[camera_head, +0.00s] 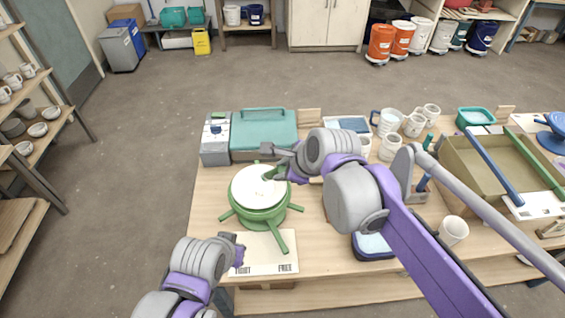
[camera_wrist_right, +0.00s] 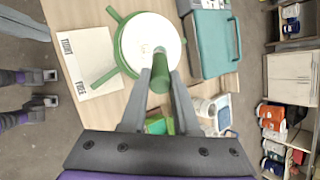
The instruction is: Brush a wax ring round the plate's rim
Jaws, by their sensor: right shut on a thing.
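The white plate (camera_head: 252,190) lies on a green banding wheel (camera_head: 262,216) with several arms, at the table's left. The plate also shows in the right wrist view (camera_wrist_right: 135,40). My right gripper (camera_head: 278,172) is over the plate's far right part. It is shut on a green brush handle (camera_wrist_right: 160,78), seen nearly end-on between the fingers.
A teal-lidded case (camera_head: 264,130) and a grey box (camera_head: 215,138) stand behind the wheel. White mugs (camera_head: 389,147), a tray with blue and green bars (camera_head: 470,165) and a dark blue container (camera_head: 373,246) are to the right. The table's left edge is close to the wheel.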

